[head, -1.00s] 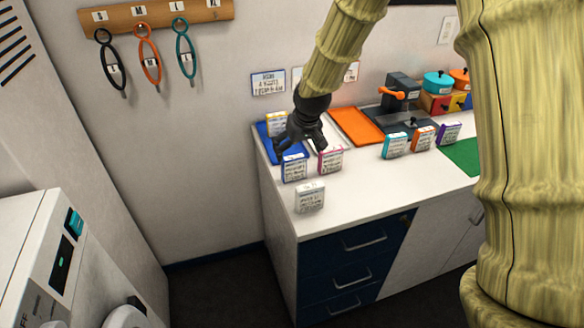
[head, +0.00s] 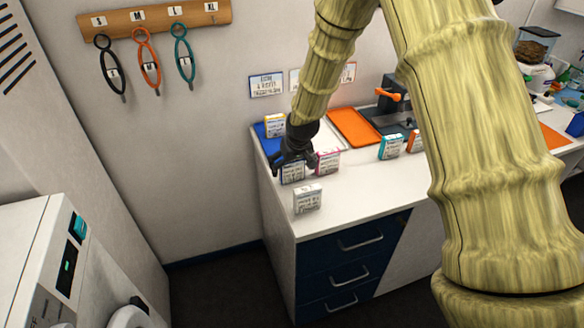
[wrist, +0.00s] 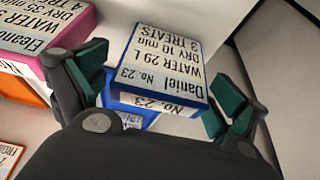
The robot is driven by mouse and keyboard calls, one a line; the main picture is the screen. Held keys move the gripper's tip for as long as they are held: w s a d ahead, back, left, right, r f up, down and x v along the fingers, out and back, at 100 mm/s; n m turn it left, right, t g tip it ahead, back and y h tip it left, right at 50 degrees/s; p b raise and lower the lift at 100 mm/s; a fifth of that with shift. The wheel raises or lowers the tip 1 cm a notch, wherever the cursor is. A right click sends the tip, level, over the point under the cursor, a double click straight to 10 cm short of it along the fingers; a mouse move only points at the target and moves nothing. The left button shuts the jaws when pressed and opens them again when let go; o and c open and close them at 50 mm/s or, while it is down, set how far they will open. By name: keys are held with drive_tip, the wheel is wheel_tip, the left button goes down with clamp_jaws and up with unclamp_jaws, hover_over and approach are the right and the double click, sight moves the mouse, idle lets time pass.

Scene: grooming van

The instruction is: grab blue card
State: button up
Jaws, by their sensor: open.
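The blue card (head: 292,174) is a small blue-edged box with a printed white face, standing on the white counter near its left end. In the wrist view the blue card (wrist: 157,68) reads "Daniel No. 23" and lies between my two fingers. My gripper (head: 291,164) is open around it, with one green-padded finger on each side; in the wrist view my gripper (wrist: 160,92) shows a gap on the right, while the left finger is close to the card. In the head view my gripper hides the card's upper part.
A pink card (head: 327,162) stands close to the right of the blue card. A white-grey card (head: 307,199) stands in front. A yellow card (head: 275,125) stands behind on a blue mat (head: 262,140). Orange and teal cards (head: 390,146) stand farther right.

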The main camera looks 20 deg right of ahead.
drive_tip(key=shift+x, duration=1)
drive_tip(key=shift+r, duration=0.1)
drive_tip(key=c, duration=0.9)
